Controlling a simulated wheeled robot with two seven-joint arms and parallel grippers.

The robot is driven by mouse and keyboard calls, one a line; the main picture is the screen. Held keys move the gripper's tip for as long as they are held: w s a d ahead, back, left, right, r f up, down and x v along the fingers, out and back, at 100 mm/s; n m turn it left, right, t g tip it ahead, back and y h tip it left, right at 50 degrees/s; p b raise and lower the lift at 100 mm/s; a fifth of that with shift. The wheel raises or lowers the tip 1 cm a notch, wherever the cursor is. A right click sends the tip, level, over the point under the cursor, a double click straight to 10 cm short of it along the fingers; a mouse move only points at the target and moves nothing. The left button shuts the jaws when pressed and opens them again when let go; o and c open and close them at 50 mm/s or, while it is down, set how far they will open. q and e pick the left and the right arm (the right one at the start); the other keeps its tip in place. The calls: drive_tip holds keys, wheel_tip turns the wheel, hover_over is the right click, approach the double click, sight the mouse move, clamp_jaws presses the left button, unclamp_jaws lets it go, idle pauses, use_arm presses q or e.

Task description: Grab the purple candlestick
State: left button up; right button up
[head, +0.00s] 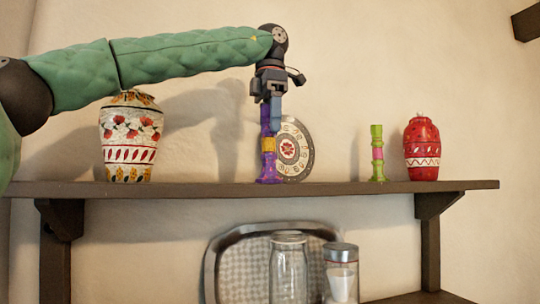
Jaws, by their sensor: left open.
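The purple candlestick (268,164) stands upright on the upper wall shelf, with a yellow band around its middle. My left gripper (273,108) hangs pointing down at the candlestick's upper part, with its arm reaching in from the left above the shelf. The gripper is open; its fingers overlap the top of the candlestick in this view, and I cannot tell whether they touch it. The candlestick's top is partly hidden behind the gripper. My right gripper is not in view.
A decorated plate (296,150) stands close behind the candlestick. A floral vase (130,140) is left, under my arm. A green candlestick (376,160) and a red vase (422,150) stand right on the shelf (220,189). Below are a tray (214,262) and jars (289,270).

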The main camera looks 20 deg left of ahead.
use_arm(q)
drive_tip(key=shift+a+f, duration=0.1)
drive_tip(key=shift+f, duration=0.15)
drive_tip(key=shift+s+f, duration=0.2)
drive_tip(key=shift+c, duration=0.4)
drive_tip(key=shift+w, duration=0.15)
drive_tip(key=c, duration=0.8)
clamp_jaws()
